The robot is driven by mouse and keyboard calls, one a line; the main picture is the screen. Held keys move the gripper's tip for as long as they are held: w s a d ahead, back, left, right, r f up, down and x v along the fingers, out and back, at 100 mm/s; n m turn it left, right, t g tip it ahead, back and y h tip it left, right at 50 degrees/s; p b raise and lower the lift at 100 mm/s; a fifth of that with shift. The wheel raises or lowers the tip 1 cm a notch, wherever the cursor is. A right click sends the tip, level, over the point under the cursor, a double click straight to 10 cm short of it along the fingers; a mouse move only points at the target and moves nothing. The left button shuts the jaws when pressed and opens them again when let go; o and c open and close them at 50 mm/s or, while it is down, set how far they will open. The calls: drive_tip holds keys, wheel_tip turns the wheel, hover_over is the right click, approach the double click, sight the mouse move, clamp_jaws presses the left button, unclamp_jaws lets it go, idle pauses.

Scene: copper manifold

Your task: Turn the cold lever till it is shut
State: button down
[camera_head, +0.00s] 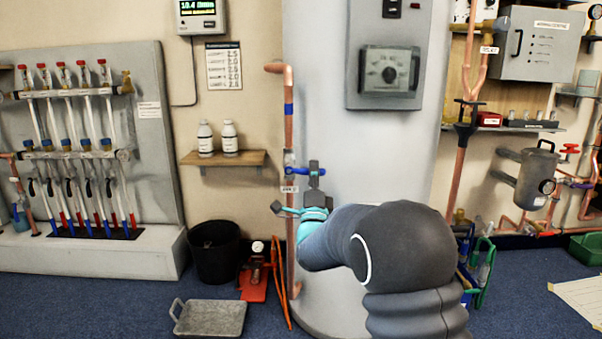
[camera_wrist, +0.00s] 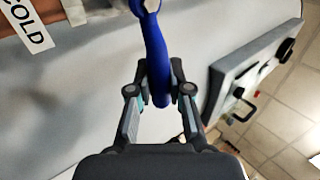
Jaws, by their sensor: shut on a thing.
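The cold lever is a blue handle (camera_wrist: 155,45) in the wrist view, running down from its round pivot end at the top edge. My gripper (camera_wrist: 160,82) is shut on the lever's free end, one dark finger on each side. In the head view the blue lever (camera_head: 296,171) sticks out to the right from the copper pipe (camera_head: 289,130), roughly level. My gripper (camera_head: 314,168) is at its right end and hides part of it. A white COLD tag (camera_wrist: 30,25) shows at the wrist view's top left; its small counterpart (camera_head: 289,189) hangs below the lever.
A large grey cylinder (camera_head: 320,90) stands close behind the lever, with a grey dial box (camera_head: 390,77) above right. A wooden shelf (camera_head: 222,158) with two white bottles is to the left. A black bucket (camera_head: 214,252), grey tray (camera_head: 210,318) and red item (camera_head: 254,287) are on the floor.

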drive_tip(key=shift+f, duration=0.4)
drive_tip(key=c, duration=1.1)
unclamp_jaws()
drive_tip(key=shift+r, duration=0.15)
drive_tip(key=v, duration=1.2)
